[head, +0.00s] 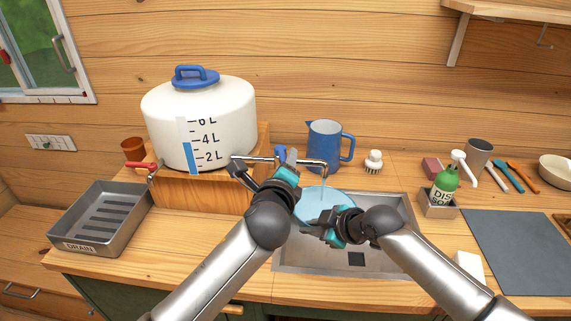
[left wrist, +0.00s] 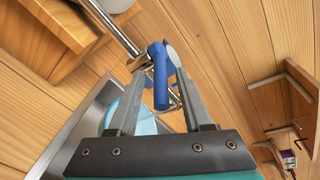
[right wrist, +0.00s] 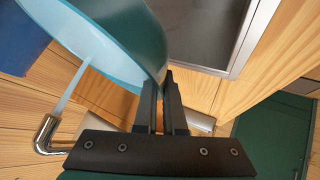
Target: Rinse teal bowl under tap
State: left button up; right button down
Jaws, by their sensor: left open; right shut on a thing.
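The teal bowl (head: 338,199) is over the sink under the metal tap (head: 310,160); its near side is partly hidden by my right gripper. A thin stream of water (head: 323,187) runs from the spout into the bowl, and the stream also shows in the right wrist view (right wrist: 74,82). My right gripper (head: 309,224) is shut on the bowl's rim; the bowl wall (right wrist: 140,35) is at its fingertips. My left gripper (head: 266,164) is open at the tap. Its fingers stand either side of the blue tap lever (left wrist: 160,78), with visible gaps.
The steel sink (head: 300,260) lies below the bowl. The white water tank (head: 225,110) stands on a wooden block at left, beside a grey drain tray (head: 75,232). A blue jug (head: 323,145) and brush (head: 373,162) stand behind. A green soap bottle (head: 444,186) is right.

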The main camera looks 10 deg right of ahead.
pick_arm(q)
jog(key=shift+s+r, duration=0.1)
jog(key=v, duration=1.1)
jog(key=shift+s, duration=0.35)
jog(key=shift+a, duration=0.15)
jog(key=shift+c, duration=0.4)
